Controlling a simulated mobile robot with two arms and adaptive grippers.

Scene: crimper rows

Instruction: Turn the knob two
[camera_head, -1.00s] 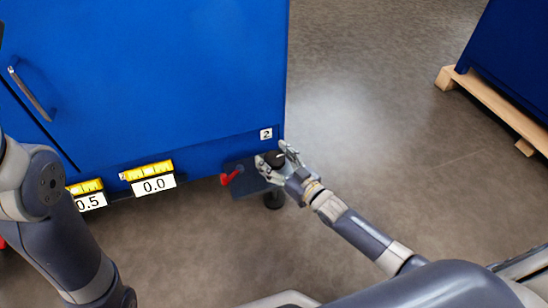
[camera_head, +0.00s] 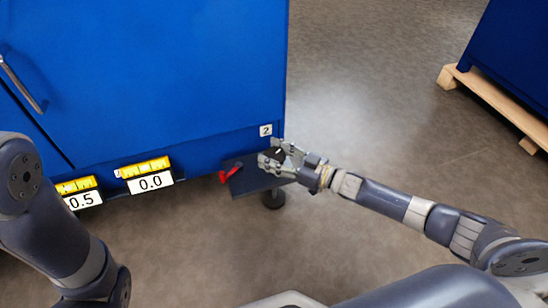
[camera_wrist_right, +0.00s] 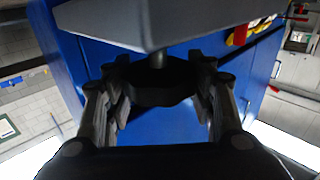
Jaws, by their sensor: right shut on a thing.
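Knob two is a dark round knob (camera_head: 278,153) with a small white mark, on a dark bracket (camera_head: 247,181) at the lower right corner of the blue cabinet, just below the label "2" (camera_head: 265,130). My right gripper (camera_head: 274,156) is shut on the knob, its fingers on either side of it. In the right wrist view the black knob (camera_wrist_right: 158,84) sits between the fingers, with its shaft running up to a grey plate (camera_wrist_right: 155,22). The fingers hide part of the knob in the head view. My left arm shows at the left, but its gripper is out of view.
A red lever (camera_head: 231,172) sits left of the knob on the bracket. Displays read "0.0" (camera_head: 150,183) and "0.5" (camera_head: 82,200) along the cabinet's (camera_head: 180,70) lower edge. A wooden pallet (camera_head: 490,95) stands at upper right. The floor between is clear.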

